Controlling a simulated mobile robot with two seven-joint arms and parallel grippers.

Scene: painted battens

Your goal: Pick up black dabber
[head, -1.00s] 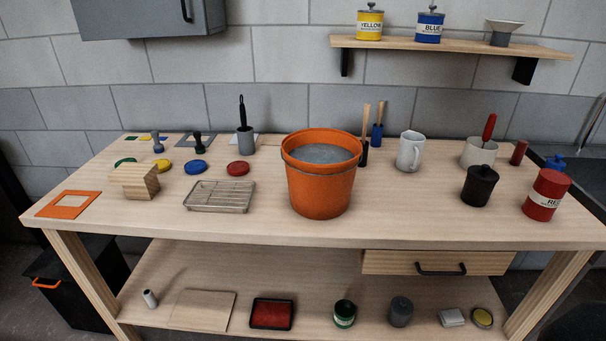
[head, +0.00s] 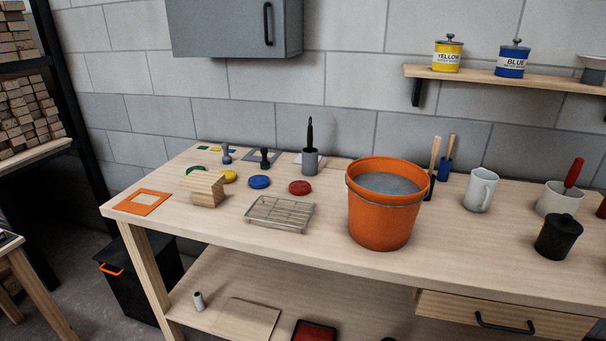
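The black dabber (head: 265,159) stands upright toward the back left of the workbench in the head view. It has a knobbed handle and a wider base, and it stands at the front edge of a grey square frame (head: 250,155) or just before it; I cannot tell which. A similar grey-blue dabber (head: 227,154) stands to its left. Neither of my grippers is in view.
A wooden block (head: 203,190), wire rack (head: 280,214) and orange bucket (head: 380,220) stand nearer the front.

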